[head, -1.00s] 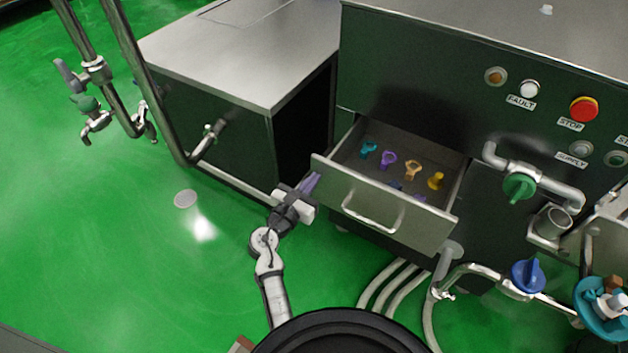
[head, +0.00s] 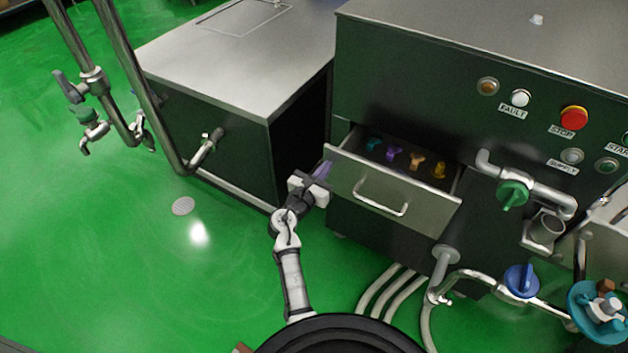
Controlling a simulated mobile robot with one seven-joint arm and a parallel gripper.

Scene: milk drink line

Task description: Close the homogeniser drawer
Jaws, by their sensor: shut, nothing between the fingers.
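The homogeniser drawer (head: 425,211) is a grey metal box with a bar handle (head: 378,198) on its front. It stands partly out of the dark front of the homogeniser (head: 400,90). Several coloured fittings lie inside it, among them a teal one (head: 374,143), a purple one (head: 392,153), an orange one (head: 417,161) and a yellow one (head: 439,169). My gripper (head: 323,171) is shut and empty at the left end of the drawer front. Its purple fingertips are at or very near the panel's left edge; I cannot tell whether they touch.
A lower steel cabinet (head: 230,60) stands on the left. A green-handled valve (head: 512,195) and a blue-handled valve (head: 521,280) stick out right of the drawer. White hoses (head: 392,290) run along the floor below. The green floor at the left is mostly clear.

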